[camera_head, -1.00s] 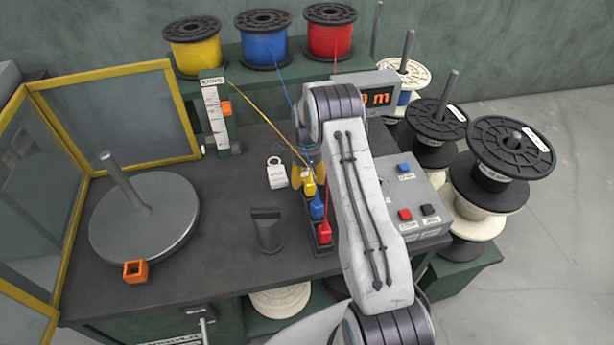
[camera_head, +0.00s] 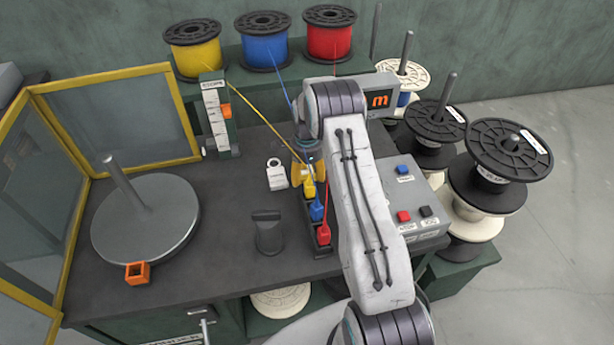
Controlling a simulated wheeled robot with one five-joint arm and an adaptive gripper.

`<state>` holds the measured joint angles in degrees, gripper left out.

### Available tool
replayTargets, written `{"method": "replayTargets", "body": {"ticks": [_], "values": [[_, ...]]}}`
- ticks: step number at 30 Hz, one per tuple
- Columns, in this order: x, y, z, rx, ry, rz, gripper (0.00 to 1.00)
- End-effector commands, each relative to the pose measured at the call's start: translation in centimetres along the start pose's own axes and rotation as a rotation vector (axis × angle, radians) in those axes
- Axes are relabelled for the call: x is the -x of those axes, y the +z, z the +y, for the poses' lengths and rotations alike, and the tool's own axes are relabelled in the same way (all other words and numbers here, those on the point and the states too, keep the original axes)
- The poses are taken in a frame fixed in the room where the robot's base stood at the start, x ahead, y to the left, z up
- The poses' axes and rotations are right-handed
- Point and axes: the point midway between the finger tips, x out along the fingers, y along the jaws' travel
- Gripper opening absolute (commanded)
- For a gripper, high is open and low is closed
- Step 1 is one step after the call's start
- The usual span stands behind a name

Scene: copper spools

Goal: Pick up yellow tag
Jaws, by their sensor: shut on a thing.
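The yellow tag (camera_head: 308,188) sits at the far end of a dark holder (camera_head: 322,249), above the blue tag (camera_head: 317,209) and the red tag (camera_head: 323,233) in the picture. A yellow wire runs to it from the yellow spool (camera_head: 193,47). My gripper (camera_head: 309,176) is at the yellow tag, shut on its upper part. My arm hides part of the gripper. The tag still appears to be at its place in the holder; I cannot tell whether it is lifted at all.
A white labelled tag (camera_head: 276,175) lies left of my gripper. A dark lever-like block (camera_head: 267,233) stands nearer. A button box (camera_head: 416,210) is on the right.

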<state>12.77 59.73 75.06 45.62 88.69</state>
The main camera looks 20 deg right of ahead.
Motion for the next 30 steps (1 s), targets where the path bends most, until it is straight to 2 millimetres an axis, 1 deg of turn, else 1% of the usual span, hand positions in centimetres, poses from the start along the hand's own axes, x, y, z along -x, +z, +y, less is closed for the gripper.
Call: {"method": "replayTargets", "body": {"ticks": [1, 3, 15, 19, 30], "values": [[0.6, 0.0, -0.1, 0.000, -0.002, 0.000, 0.24], [1.2, 0.0, -0.1, 0.000, -0.004, 0.000, 0.24], [4.0, 0.0, -0.2, 0.000, -0.006, 0.000, 0.24], [4.3, 0.0, -0.2, 0.000, -0.007, 0.000, 0.24], [4.3, 0.0, -0.2, 0.000, -0.007, 0.000, 0.24]]}}
